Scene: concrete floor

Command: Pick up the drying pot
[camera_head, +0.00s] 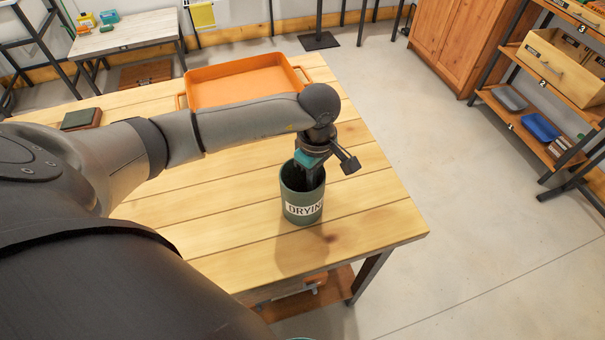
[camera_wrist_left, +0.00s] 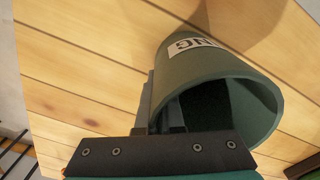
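The drying pot (camera_head: 301,207) is a dark green cylinder with a white label reading "DRYIN…". It is upright at the near right part of the wooden table (camera_head: 375,205). My left gripper (camera_head: 307,178) points down into its mouth. In the left wrist view the pot (camera_wrist_left: 205,75) lies right of centre, with its open mouth toward the camera. The left gripper's fingers (camera_wrist_left: 162,108) straddle the pot's wall, one outside and one inside, and look closed on it. A shadow falls on the table in front; I cannot tell whether the base touches the wood. My right gripper is not in view.
An orange tray (camera_head: 240,82) stands at the back of the table, behind my left arm. A small dark green and brown block (camera_head: 82,119) lies at the left. The table's right edge is near the pot. A shelf (camera_head: 525,125) with bins stands across open floor at the right.

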